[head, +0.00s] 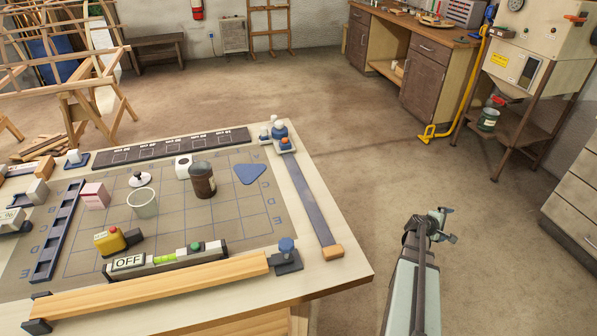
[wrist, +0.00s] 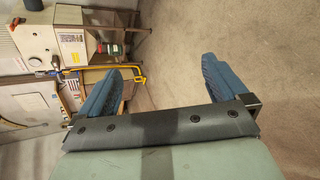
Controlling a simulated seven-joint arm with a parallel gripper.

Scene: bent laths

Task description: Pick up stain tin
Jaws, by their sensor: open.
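A dark green tin with a pale label (head: 488,119), which looks like the stain tin, stands upright on the low shelf of the metal machine at the right in the head view. What looks like the same tin shows small in the wrist view (wrist: 114,49), beyond the left finger. My gripper (head: 440,225) is in the air right of the table, well apart from the tin. The wrist view shows its two blue fingers (wrist: 165,78) spread wide with nothing between them.
The machine's shelf (head: 510,135) has thin legs, and a yellow pipe (head: 470,85) stands left of it. The worktable (head: 345,265) at left carries a brown jar (head: 202,181), a pale cup (head: 143,203) and several blocks. Open floor lies between table and machine.

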